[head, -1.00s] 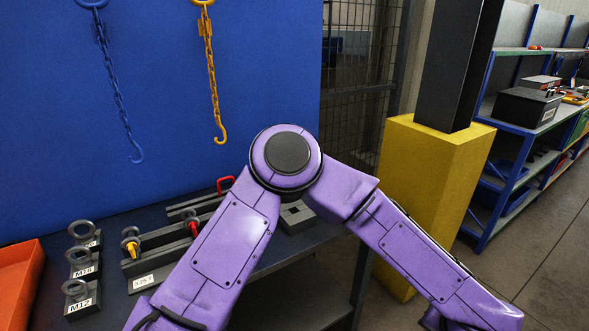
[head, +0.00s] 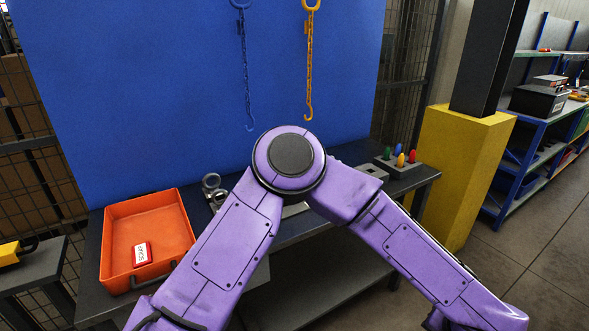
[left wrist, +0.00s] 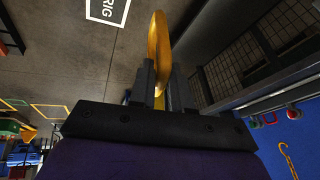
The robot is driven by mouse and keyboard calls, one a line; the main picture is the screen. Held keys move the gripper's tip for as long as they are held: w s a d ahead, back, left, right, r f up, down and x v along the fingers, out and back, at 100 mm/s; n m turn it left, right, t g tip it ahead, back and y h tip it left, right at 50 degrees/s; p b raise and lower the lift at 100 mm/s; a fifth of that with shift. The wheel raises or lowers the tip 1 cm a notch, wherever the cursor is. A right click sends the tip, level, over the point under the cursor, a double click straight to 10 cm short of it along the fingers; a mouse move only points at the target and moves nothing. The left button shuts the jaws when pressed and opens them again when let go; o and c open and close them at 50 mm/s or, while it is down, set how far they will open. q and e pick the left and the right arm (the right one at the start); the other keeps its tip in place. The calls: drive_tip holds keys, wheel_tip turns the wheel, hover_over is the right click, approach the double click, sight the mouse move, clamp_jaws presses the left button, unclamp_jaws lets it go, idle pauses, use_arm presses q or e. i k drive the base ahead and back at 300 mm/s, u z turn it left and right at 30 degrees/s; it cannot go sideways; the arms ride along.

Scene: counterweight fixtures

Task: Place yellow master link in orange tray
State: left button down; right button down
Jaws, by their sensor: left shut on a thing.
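The yellow master link (left wrist: 158,48) shows edge-on in the left wrist view. My left gripper (left wrist: 160,88) is shut on it, with the link standing out beyond the fingertips. The lower part of the link is hidden between the fingers. The orange tray (head: 150,222) sits on the left end of the dark bench in the head view. A red block with a white label (head: 141,254) lies inside it. Neither gripper shows in the head view, and my right gripper is in no view.
Blue and yellow hook chains (head: 309,75) hang on the blue board (head: 170,90). Ring fixtures (head: 212,185) stand right of the tray, partly behind my purple arm. A block with coloured pegs (head: 400,160) is at the bench's right end. A yellow post base (head: 450,175) stands beyond.

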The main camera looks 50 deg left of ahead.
sight(164, 244)
drive_tip(key=k, duration=0.2)
drive_tip(key=u, duration=1.1)
